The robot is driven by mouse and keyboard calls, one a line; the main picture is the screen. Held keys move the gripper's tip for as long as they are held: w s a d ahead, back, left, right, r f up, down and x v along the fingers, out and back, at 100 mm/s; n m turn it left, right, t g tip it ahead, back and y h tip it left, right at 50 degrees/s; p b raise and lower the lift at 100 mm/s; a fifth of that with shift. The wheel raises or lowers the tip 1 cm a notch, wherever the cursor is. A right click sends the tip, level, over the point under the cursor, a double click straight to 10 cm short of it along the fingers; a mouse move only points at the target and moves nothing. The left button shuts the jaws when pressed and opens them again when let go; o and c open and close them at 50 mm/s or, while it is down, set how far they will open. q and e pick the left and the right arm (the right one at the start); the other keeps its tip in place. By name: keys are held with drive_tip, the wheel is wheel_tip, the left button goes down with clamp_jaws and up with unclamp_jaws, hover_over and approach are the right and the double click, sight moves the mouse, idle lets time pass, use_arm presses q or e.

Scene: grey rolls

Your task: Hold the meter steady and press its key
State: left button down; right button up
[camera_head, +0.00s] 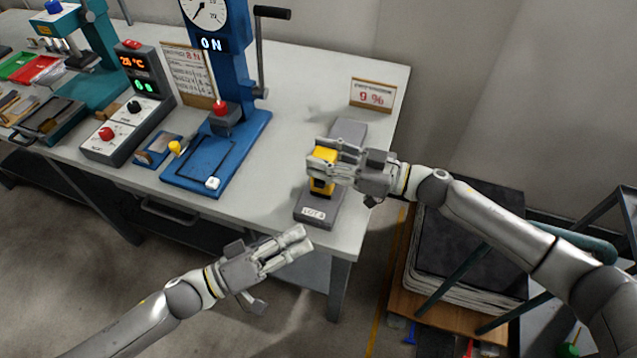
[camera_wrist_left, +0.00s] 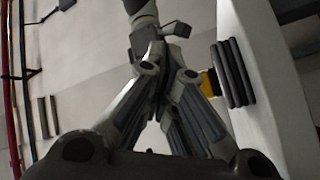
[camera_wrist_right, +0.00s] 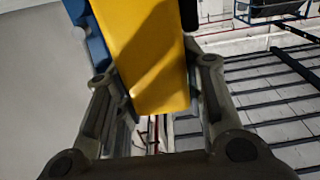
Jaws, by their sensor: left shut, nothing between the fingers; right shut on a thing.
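The meter is a yellow box with dark parts (camera_head: 324,187) on a grey slab (camera_head: 318,206) labelled LOT at the table's right front corner. My right gripper (camera_head: 325,162) is shut on the meter from the right, its fingers covering part of it. In the right wrist view the yellow meter body (camera_wrist_right: 150,50) lies between the two fingers. My left gripper (camera_head: 304,241) is shut and empty, in front of the table edge, below and apart from the meter. In the left wrist view its fingers meet, and a bit of yellow (camera_wrist_left: 210,82) shows beside dark grey layers (camera_wrist_left: 233,72). I cannot make out the key.
A blue press (camera_head: 232,140) with a dial and lever stands left of the slab. A control box (camera_head: 125,125) and teal machine (camera_head: 100,65) are further left. A sign (camera_head: 372,95) stands behind the slab. A loaded pallet (camera_head: 440,305) is on the floor at right.

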sight(319, 184)
use_arm(q)
drive_tip(key=shift+s+f+m+g, duration=0.15)
drive_tip(key=shift+m+g, duration=0.25)
drive_tip(key=shift+m, duration=0.3)
drive_tip(key=shift+w+d, duration=0.45)
drive_tip(key=shift+w, duration=0.95)
drive_tip(key=shift+w+d, duration=0.5)
drive_tip(key=shift+w, duration=0.9)
drive_tip(key=shift+w+d, duration=0.45)
drive_tip(key=shift+w, duration=0.95)
drive_tip(key=shift+w, duration=0.1)
drive_tip(key=shift+w+d, duration=0.1)
drive_tip(key=shift+w, duration=0.2)
drive_tip(key=shift+w+d, duration=0.15)
drive_tip(key=shift+w, duration=0.4)
drive_tip(key=shift+s, duration=0.15)
drive_tip(key=shift+s+a, duration=0.3)
drive_tip(key=shift+s, duration=0.5)
drive_tip(key=shift+s, duration=0.1)
